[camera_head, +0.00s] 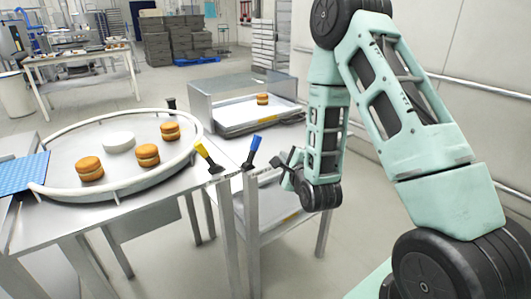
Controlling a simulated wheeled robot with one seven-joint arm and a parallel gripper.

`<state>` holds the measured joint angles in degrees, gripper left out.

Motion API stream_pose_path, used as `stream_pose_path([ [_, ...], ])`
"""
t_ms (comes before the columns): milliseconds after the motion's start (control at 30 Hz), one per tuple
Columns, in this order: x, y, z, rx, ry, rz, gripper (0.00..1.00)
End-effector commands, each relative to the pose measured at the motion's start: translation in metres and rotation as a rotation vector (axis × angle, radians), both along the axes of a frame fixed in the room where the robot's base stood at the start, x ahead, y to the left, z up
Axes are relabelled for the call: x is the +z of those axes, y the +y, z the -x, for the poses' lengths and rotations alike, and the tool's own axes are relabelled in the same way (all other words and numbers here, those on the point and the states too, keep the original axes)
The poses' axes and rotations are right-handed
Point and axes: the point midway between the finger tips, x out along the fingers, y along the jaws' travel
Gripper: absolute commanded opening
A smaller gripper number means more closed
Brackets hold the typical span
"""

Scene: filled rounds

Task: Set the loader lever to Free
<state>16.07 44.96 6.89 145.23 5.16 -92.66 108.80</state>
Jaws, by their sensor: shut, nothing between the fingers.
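Two levers stand at the near edges of the metal tables. One has a yellow handle (204,151), leaning up and left beside the round turntable. The other has a blue handle (253,147), leaning up and right at the corner of the table with the metal hood. I cannot tell from any readable label which one is the loader lever, or which position is Free. My gripper (281,166) is just right of the blue lever in the picture, apart from it as far as I can see. It is small and dark in this view, shut and empty.
A round railed turntable (125,188) holds several filled rounds and a white disc. A blue mat (22,173) lies at its left. A metal hood (225,90) covers a tray with one filled round (262,99). A wall with a rail is at right.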

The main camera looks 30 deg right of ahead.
Motion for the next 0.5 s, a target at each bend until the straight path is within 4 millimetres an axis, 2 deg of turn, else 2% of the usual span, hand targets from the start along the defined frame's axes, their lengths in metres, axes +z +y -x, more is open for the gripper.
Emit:
stream_pose_path([
  [33, -0.006, -0.001, -0.003, 0.0, -0.006, 0.002, 0.0],
  [300, -0.007, -0.004, -0.014, 0.0, -0.005, 0.001, 0.0],
  [333, -0.002, -0.006, -0.022, -0.001, -0.004, 0.001, 0.0],
  [500, -0.006, -0.016, -0.057, -0.001, -0.002, 0.001, 0.0],
])
